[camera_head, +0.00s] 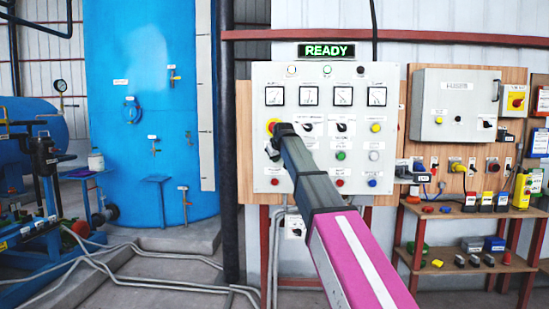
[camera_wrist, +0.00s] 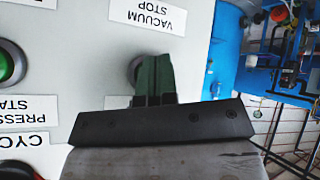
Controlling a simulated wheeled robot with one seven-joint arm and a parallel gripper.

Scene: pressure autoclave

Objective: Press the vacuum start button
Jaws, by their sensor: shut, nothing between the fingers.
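My gripper (camera_wrist: 152,60) is shut and empty, its dark green fingers pointing at the control panel. In the wrist view, which shows the panel upside down, the fingertips cover most of a round button (camera_wrist: 132,70) with a grey rim. I cannot tell its colour or whether the fingers touch it. The label directly below it in the picture is mostly hidden by my gripper. A label reading VACUUM STOP (camera_wrist: 148,14) is above it in the picture. In the head view my gripper (camera_head: 271,151) is at the left part of the grey panel (camera_head: 325,185).
A green button (camera_wrist: 10,65) with a partly visible PRESS... label (camera_wrist: 27,110) is left in the wrist view. A READY sign (camera_head: 326,50) is lit above the panel. A blue tank (camera_head: 150,120) stands left.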

